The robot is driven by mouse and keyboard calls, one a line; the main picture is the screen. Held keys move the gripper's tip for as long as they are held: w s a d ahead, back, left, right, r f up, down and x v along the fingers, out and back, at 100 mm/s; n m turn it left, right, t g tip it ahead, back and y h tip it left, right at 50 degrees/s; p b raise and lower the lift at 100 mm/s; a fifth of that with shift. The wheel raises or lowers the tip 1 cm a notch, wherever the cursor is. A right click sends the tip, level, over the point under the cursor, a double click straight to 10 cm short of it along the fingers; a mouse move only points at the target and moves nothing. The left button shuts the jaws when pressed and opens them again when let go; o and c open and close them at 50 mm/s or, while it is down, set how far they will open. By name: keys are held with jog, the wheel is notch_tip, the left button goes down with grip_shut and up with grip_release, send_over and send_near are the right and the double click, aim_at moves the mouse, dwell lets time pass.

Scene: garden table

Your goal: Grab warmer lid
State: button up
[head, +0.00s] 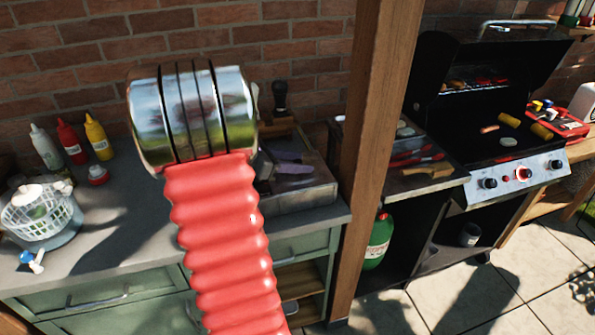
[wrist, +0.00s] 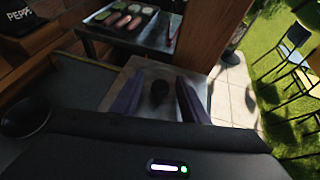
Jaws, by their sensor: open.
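The warmer lid (wrist: 158,112) is a pale metal plate with a dark round knob (wrist: 158,92). In the wrist view the knob shows between the two purple fingers of my gripper (wrist: 160,80), with gaps on both sides. My gripper is open and holds nothing. In the head view the gripper (head: 300,163) is at the metal warmer (head: 300,200) on the counter's right end. My arm hides part of the warmer there, and the knob cannot be made out. I cannot tell how high the fingers are above the lid.
A wooden post (head: 375,150) stands just right of the warmer. A grill (head: 500,130) with food is beyond it. Sauce bottles (head: 72,142) and a white salad spinner (head: 40,213) stand on the counter (head: 130,215) at left. A brick wall (head: 60,70) is behind.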

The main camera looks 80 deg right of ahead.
grip_shut()
dwell(0.4)
dwell(0.4)
notch_tip(320, 180, up, 28)
dwell(0.5)
dwell(0.5)
